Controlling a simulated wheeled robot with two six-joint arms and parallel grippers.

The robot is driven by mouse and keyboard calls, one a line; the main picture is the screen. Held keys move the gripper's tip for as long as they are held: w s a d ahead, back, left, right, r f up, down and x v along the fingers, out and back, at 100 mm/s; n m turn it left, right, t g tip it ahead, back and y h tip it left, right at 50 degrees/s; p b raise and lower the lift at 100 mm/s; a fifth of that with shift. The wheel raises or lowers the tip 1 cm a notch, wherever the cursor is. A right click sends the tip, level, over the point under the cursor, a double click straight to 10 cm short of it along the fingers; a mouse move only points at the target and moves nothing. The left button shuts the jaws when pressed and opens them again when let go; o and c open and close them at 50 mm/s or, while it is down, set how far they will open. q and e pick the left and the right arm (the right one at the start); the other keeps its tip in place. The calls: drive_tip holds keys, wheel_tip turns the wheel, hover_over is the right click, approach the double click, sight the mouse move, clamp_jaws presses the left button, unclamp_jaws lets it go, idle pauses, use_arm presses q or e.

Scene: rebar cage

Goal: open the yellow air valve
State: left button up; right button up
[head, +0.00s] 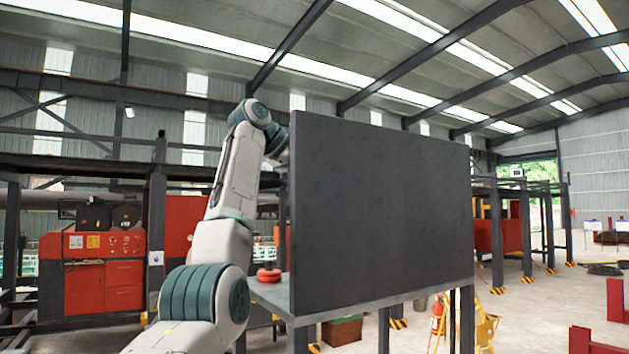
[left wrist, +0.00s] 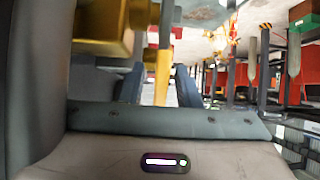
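The yellow air valve shows close up in the left wrist view: a brass-coloured body (left wrist: 101,28) at the top left and a narrow yellow handle (left wrist: 163,62) hanging down in the picture. My left gripper (left wrist: 158,88) has its two dark fingers spread apart, with the handle's end between them in the picture. A gap shows on both sides of the handle, so the fingers do not seem to touch it. In the head view, my left arm reaches up and behind a dark panel, which hides its gripper and the valve. My right gripper is in neither view.
The large dark upright panel (head: 382,215) stands on a table (head: 270,290) right of my left arm. A red round object (head: 268,275) sits on that table. Red cabinets (head: 104,275) stand at left. Open floor lies at right, with a yellow frame (head: 487,328).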

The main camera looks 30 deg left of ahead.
use_arm(q)
drive_tip(key=shift+r, duration=0.1)
drive_tip(key=shift+s+a+r, duration=0.2)
drive_tip(key=shift+s+a, duration=0.05)
drive_tip(key=shift+s, duration=0.1)
drive_tip(key=b+v, duration=0.1)
drive_tip(key=v, duration=0.8)
drive_tip(key=shift+s+a+r+b, duration=0.2)
drive_tip(key=shift+s+b, duration=0.1)
drive_tip(key=shift+b, duration=0.05)
drive_tip(key=shift+w, duration=0.1)
